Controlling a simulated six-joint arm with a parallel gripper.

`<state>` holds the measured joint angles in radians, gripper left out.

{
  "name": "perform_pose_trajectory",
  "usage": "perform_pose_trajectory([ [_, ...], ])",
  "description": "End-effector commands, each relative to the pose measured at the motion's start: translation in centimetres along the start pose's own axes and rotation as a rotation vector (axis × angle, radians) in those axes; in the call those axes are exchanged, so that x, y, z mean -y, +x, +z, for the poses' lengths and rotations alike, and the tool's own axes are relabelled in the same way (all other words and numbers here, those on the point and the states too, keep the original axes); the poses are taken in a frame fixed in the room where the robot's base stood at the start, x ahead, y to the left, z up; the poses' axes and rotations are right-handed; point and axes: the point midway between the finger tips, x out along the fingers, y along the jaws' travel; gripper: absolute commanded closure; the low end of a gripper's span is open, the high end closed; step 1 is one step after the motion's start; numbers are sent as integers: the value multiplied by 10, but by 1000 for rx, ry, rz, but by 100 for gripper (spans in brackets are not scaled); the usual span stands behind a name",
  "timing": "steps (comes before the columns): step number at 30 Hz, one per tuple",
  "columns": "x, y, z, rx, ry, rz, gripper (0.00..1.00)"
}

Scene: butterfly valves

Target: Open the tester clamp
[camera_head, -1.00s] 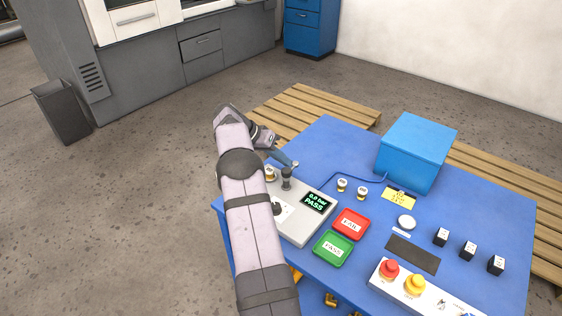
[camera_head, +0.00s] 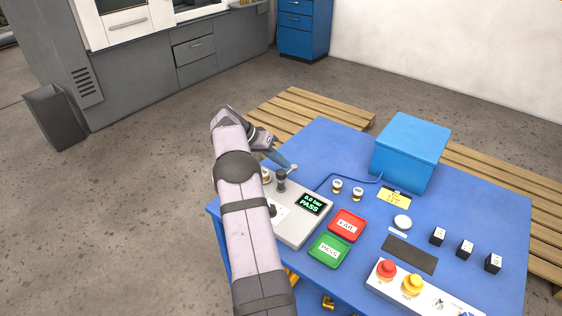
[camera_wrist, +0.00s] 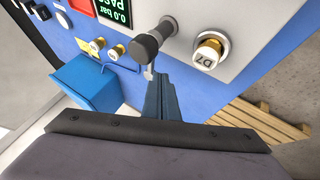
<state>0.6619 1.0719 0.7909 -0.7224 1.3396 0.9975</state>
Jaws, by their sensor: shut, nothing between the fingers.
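The grey tester box (camera_head: 296,226) stands at the left of the blue table, its display (camera_head: 310,203) reading 0.0 bar PASS in green. The clamp's dark handle (camera_head: 281,180) stands up on the box, and it shows large in the wrist view (camera_wrist: 151,44). A brass valve with a white cap marked D7 (camera_wrist: 208,52) sits beside the clamp; my arm partly hides it in the head view. My gripper (camera_head: 290,167), with blue fingers (camera_wrist: 157,78), is shut and empty. Its tips are close to the dark handle; contact cannot be told.
A red FAIL tray (camera_head: 347,226) and a green PASS tray (camera_head: 329,251) lie right of the tester. Two capped valves (camera_head: 347,190) and a blue box (camera_head: 411,150) stand further back. A panel with red and yellow buttons (camera_head: 400,284) is at the front.

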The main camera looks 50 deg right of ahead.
Motion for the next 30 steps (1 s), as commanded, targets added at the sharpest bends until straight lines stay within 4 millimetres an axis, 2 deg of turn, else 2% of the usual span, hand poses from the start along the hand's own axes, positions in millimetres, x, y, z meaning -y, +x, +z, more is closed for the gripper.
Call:
perform_pose_trajectory([
  [8, 0, -16, -3, -1, -1, -1, 100],
  [21, 5, -73, -10, 0, -1, 0, 100],
  [30, 8, -95, -12, 0, 0, 0, 100],
])
